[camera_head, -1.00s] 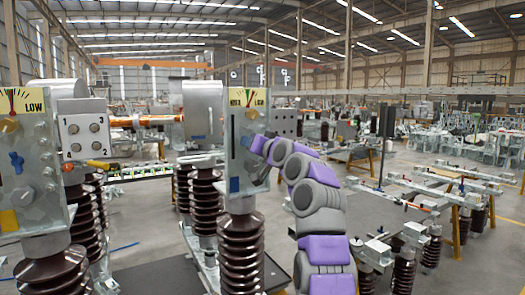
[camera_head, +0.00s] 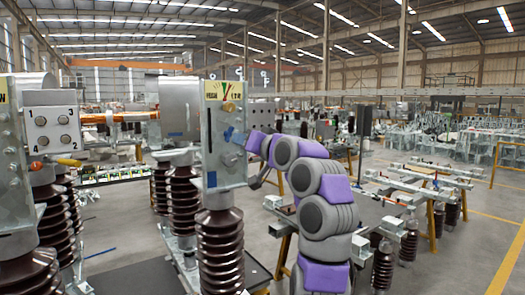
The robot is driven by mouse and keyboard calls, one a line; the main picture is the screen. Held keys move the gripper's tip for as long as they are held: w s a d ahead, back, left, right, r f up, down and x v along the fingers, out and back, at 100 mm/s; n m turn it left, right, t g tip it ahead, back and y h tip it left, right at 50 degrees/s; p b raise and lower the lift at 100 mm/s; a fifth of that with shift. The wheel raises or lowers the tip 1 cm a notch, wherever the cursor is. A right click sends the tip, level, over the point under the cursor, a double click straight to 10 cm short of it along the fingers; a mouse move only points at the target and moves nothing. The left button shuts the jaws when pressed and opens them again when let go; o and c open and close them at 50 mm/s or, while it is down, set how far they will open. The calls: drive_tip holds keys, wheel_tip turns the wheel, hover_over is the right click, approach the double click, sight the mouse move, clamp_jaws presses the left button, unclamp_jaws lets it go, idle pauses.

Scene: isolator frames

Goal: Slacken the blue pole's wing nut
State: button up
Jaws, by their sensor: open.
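The blue pole is the box-topped unit in the middle. Its pale metal panel (camera_head: 219,158) carries a blue square (camera_head: 211,179) low on its face and a yellow scale plate with a knob at the top. A blue wing nut (camera_head: 228,134) sits on the panel's right part. My arm reaches up from the lower right and bends left toward the panel.
Another pole with a similar panel (camera_head: 13,170) stands at the left edge, cut off by the frame. A grey box with numbered sockets (camera_head: 52,135) is beside it. Brown ribbed insulators (camera_head: 220,250) carry the units. Low metal frames (camera_head: 400,190) stand at the right on open floor.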

drive_tip(key=v, duration=0.7)
idle(0.5)
drive_tip(key=shift+s+d, duration=0.1)
drive_tip(key=shift+s, duration=0.05)
idle(0.3)
idle(1.7)
